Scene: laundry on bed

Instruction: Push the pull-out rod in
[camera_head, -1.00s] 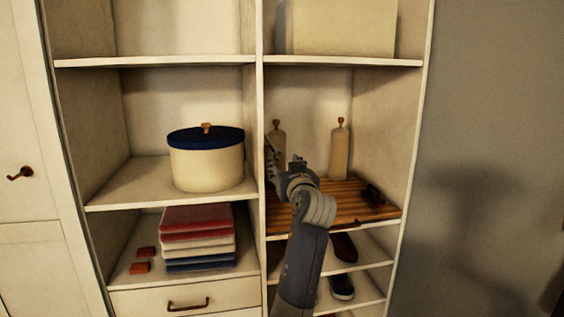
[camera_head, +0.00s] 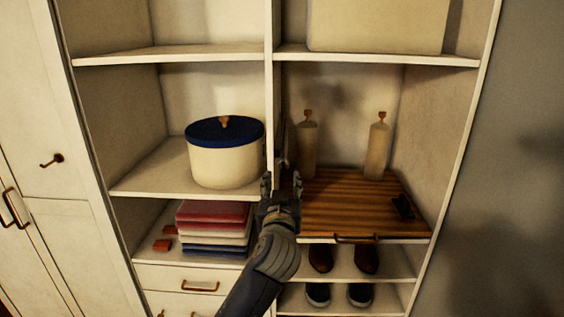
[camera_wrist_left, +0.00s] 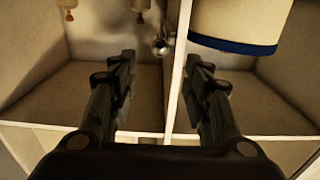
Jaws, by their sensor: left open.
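The pull-out rod shows in the left wrist view as a round metal end (camera_wrist_left: 160,46) beside the upright divider (camera_wrist_left: 178,75), on the bottle side. In the head view a small grey part of the rod (camera_head: 283,164) shows along the divider's right face, mostly hidden behind my gripper. My left gripper (camera_head: 281,186) is open and empty in front of the divider, fingers pointing up and into the closet. In the left wrist view its fingertips (camera_wrist_left: 160,62) stand either side of the divider's front edge, with the rod end between them, farther in. My right gripper is not in view.
A cream box with a blue lid (camera_head: 225,160) stands left of the divider, above folded clothes (camera_head: 212,228). Shoes (camera_head: 365,260) sit below.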

